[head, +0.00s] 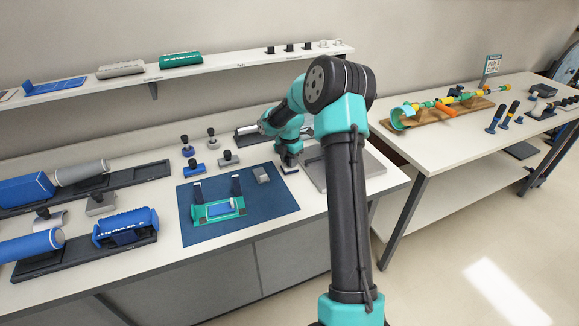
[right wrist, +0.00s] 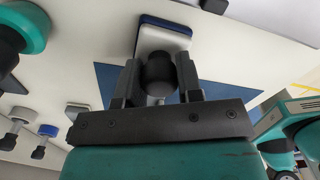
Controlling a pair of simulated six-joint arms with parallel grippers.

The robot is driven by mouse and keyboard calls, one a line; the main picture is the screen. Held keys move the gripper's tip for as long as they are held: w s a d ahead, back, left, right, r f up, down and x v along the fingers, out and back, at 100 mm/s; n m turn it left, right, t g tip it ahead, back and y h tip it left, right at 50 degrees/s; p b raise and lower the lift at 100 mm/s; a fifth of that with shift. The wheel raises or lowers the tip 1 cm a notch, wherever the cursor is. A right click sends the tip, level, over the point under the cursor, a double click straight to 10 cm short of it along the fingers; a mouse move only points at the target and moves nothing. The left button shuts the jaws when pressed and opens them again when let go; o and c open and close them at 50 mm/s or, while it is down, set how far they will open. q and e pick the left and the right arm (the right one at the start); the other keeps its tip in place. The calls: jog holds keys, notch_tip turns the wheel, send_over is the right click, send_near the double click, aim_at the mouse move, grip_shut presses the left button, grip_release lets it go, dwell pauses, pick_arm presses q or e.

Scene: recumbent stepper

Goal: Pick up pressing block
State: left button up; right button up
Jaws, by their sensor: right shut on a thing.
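The pressing block is a small pale block with a dark blue edge (right wrist: 163,38) and a round black knob (right wrist: 160,72). My right gripper (right wrist: 158,78) is shut on the knob, one finger on each side of it. In the head view my right gripper (head: 288,158) points down beside the right edge of the blue mat, with the block (head: 290,169) below it. I cannot tell whether the block touches the table or hangs just above it. My left gripper is not in view.
The blue mat (head: 250,222) carries a green fixture (head: 218,211) and a grey block (head: 261,174). Several knobbed stamps (head: 194,167) stand behind it. A grey tray (head: 368,164) lies to the right. Racks with blue cylinders (head: 125,224) fill the left. A shelf (head: 206,69) runs above.

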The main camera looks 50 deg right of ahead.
grip_shut()
jog(key=shift+r, duration=1.35)
jog(key=s+a+r, duration=0.2)
jog(key=s+a, duration=0.8)
jog(key=a, duration=0.2)
jog(key=shift+a+r, duration=0.15)
